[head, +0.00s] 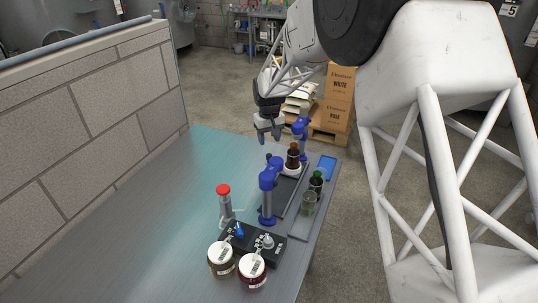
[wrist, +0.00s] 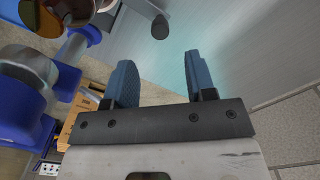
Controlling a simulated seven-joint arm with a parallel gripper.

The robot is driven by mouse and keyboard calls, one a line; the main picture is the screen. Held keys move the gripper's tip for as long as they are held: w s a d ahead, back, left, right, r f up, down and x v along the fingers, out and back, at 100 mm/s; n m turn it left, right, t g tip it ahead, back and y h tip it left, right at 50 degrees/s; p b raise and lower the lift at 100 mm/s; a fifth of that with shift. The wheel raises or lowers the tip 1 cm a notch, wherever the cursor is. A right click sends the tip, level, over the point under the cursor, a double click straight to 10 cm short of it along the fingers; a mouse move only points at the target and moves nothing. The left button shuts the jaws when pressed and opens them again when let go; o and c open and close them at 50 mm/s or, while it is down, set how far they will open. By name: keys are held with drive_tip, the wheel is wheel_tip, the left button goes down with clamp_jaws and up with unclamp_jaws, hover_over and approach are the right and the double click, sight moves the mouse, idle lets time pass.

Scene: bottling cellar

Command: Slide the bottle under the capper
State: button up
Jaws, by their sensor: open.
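A brown bottle (head: 293,158) with an orange-brown top stands upright on a white round base, close to the rear blue capper (head: 300,128). A second blue capper (head: 268,187) stands nearer the camera on the same bench. A dark bottle with a green cap (head: 317,181) stands to the right. My gripper (head: 269,136) is open and empty, above the bench, behind and left of the brown bottle. In the wrist view my gripper (wrist: 160,80) shows two blue fingers apart with nothing between them. Brown glass (wrist: 68,12) and blue machine parts (wrist: 20,105) show at the left there.
A greenish clear container (head: 308,204) stands at the right edge. A red-topped device (head: 224,203), a black control box (head: 256,241) and two white-lidded jars (head: 222,259) are at the front. A blue tray (head: 327,163) lies far right. The bench's left side (head: 150,235) is clear beside a block wall (head: 90,110).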

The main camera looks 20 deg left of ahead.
sight(269, 154)
drive_tip(key=shift+f, duration=0.1)
drive_tip(key=shift+f, duration=3.8)
clamp_jaws()
